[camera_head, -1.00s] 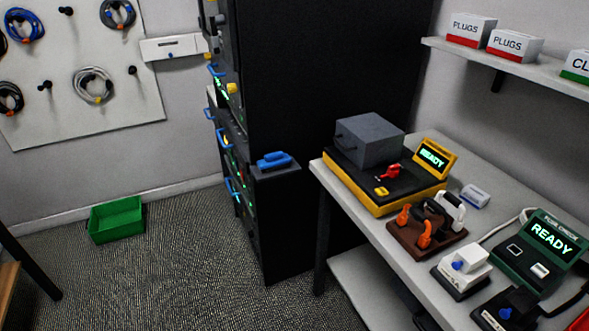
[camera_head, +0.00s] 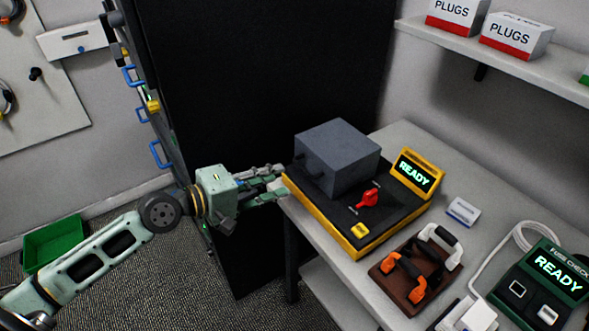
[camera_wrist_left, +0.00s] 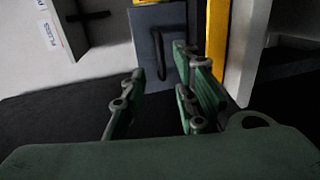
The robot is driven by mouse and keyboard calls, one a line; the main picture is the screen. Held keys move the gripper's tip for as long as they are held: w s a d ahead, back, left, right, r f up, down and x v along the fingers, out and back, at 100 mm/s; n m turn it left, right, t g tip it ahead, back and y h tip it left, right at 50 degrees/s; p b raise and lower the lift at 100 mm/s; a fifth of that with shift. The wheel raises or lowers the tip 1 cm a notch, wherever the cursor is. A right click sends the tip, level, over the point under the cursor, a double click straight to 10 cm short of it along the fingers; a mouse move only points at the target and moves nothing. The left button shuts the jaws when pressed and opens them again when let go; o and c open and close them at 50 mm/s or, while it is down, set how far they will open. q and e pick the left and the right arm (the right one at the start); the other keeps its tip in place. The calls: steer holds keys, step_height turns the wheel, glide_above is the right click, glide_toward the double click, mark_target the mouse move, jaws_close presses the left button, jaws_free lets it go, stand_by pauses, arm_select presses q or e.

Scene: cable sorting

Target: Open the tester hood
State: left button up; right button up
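The tester (camera_head: 372,232) has a yellow and black base with a red switch, a yellow button and a screen reading READY. Its grey box-shaped hood (camera_head: 340,152) sits down on the base, closed. A dark handle (camera_head: 310,165) is on the hood's left side; it also shows in the left wrist view (camera_wrist_left: 160,52). My left gripper (camera_head: 278,180) is just left of the tester, pointing at the handle side. In the left wrist view its green fingers (camera_wrist_left: 163,80) are apart with nothing held, and the handle shows beyond the gap. My right gripper is out of view.
A tall black cabinet (camera_head: 250,70) stands behind my left gripper. On the table (camera_head: 405,135) right of the tester are a brown rack (camera_head: 400,285) with orange and white clamps and a green fuse checker (camera_head: 540,285). A shelf (camera_head: 480,50) with plug boxes hangs above.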

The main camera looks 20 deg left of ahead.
mark_target(301, 170)
arm_select(q)
steer(key=p+x, duration=0.1)
steer(key=x, duration=0.4)
steer(key=shift+w, duration=0.35)
steer(key=shift+w+d+f, duration=0.2)
steer(key=shift+w+d, duration=0.2)
steer(key=shift+d, duration=0.05)
steer(key=c, duration=0.3)
jaws_close()
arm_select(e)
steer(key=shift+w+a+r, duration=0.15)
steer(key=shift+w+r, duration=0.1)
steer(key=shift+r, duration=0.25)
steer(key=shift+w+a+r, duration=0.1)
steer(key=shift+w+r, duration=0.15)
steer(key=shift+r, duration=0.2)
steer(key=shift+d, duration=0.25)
